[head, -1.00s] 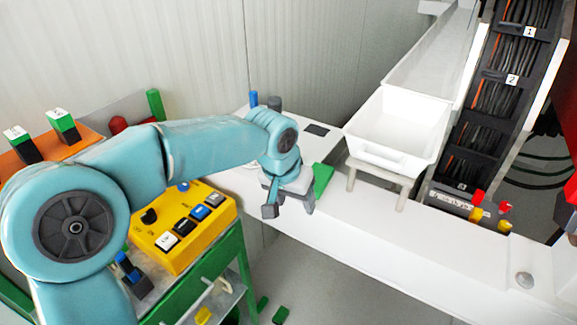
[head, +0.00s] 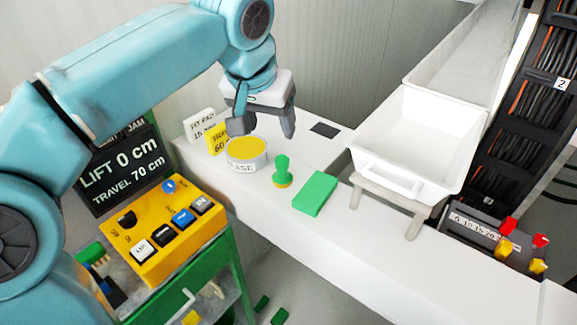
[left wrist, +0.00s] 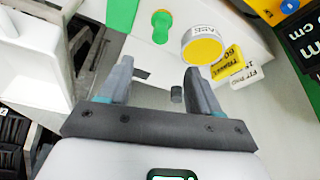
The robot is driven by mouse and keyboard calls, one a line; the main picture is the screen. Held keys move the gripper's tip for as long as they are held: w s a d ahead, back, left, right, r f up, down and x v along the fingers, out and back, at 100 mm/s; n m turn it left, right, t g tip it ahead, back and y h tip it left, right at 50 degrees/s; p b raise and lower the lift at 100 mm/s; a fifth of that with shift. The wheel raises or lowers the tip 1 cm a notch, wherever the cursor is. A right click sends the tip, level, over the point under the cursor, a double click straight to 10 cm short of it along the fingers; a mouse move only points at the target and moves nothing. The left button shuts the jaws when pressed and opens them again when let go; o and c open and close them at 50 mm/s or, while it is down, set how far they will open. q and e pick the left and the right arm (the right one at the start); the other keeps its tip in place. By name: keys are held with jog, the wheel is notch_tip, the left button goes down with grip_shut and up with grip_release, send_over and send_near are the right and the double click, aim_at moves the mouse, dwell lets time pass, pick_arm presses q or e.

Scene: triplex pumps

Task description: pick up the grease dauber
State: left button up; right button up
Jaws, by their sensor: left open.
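The grease dauber (head: 282,169) is a small green knobbed handle with a yellow foot, upright on the white bench. It also shows at the top of the left wrist view (left wrist: 161,25). Beside it is a round grease tin (head: 246,153) with a yellow top, also in the left wrist view (left wrist: 202,48). My left gripper (head: 264,124) hangs open and empty above and behind the tin and dauber, apart from both. In the left wrist view its two fingers (left wrist: 158,76) are spread with nothing between them. My right gripper is not in view.
A green block (head: 315,194) lies just right of the dauber. A white tray (head: 405,148) on a stand is farther right. Small signs (head: 203,126) stand behind the tin. A yellow button box (head: 165,232) is at the left.

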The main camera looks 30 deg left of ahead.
aim_at(281, 159)
pick_arm(q)
jog(key=b+x, duration=0.1)
jog(key=x, duration=0.9)
jog(key=shift+a+f, duration=0.15)
jog(key=shift+f, duration=0.4)
jog(key=x, duration=0.4)
jog(key=shift+w, duration=0.25)
jog(key=shift+w+f, duration=0.1)
jog(key=shift+f, duration=0.25)
jog(key=shift+c, duration=0.3)
jog(key=c, duration=1)
grip_shut()
jog(key=shift+r, duration=0.1)
